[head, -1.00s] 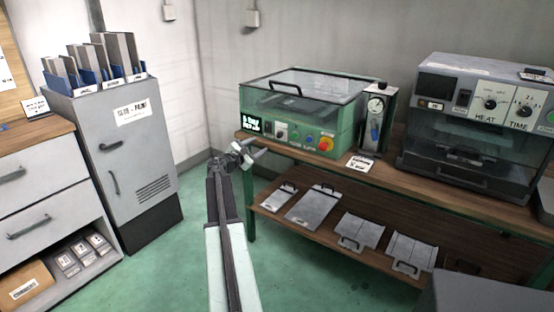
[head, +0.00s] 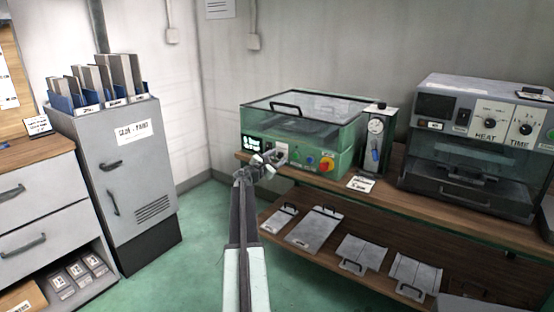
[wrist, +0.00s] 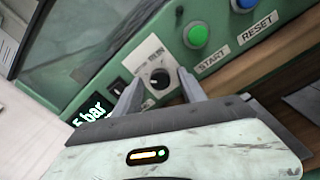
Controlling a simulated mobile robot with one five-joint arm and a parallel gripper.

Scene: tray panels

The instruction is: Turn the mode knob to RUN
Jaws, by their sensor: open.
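The mode knob (wrist: 159,78) is a small black knob with a light pointer mark, on a pale plate on the green machine's front panel. In the wrist view my gripper (wrist: 160,82) is open, with one grey finger on each side of the knob. I cannot tell whether the fingers touch it. In the head view my gripper (head: 272,158) is in front of the left part of the green machine (head: 338,160) and largely hides the knob.
A green START button (wrist: 196,35) and a blue RESET button (wrist: 243,4) are right of the knob. A dark switch (wrist: 118,87) and a lit display (wrist: 92,110) are to its left. A red knob (head: 327,164) and a gauge unit (head: 376,140) stand farther right.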

